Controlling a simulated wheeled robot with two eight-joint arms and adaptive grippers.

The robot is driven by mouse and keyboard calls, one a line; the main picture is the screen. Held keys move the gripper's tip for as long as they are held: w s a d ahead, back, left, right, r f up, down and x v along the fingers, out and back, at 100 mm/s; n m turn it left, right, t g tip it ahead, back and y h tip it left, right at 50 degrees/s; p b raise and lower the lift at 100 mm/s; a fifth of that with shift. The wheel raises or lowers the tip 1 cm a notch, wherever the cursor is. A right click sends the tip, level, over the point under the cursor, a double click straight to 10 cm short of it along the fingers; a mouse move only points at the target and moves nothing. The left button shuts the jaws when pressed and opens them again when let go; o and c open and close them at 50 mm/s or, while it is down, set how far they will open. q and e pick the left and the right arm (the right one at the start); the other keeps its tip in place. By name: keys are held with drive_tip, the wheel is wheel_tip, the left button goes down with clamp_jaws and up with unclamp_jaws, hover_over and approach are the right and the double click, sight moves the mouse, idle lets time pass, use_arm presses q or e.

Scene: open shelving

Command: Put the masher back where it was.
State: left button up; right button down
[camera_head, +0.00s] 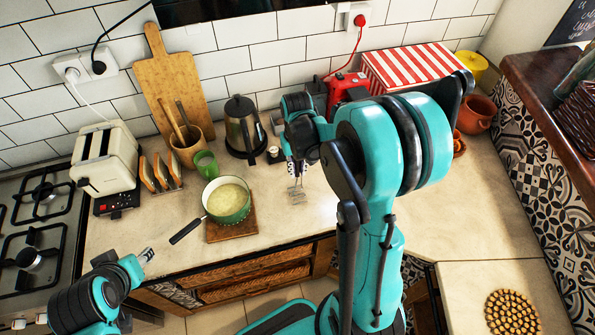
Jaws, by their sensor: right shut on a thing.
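The masher (297,194) shows as a metal head hanging below my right gripper (294,168), over the counter to the right of the green pot. My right gripper is shut on the masher; its handle is mostly hidden by the gripper and arm. I cannot tell whether the head touches the counter. The green pot (240,216) holds a pale mash and stands on a wooden board (218,234). My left gripper (148,255) is at the lower left, by the counter's front edge, away from the masher; its jaws are too small to read.
A kettle (241,128), green mug (206,166), wooden utensil holder (190,150), toast rack (160,173) and toaster (104,160) line the back left. A red appliance (345,88) and striped box (415,66) stand behind my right arm. The counter at right is largely clear.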

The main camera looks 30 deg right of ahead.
drive_tip(key=shift+f, duration=0.45)
drive_tip(key=shift+f, duration=0.1)
drive_tip(key=c, duration=1.5)
unclamp_jaws()
drive_tip(key=shift+o, duration=0.2)
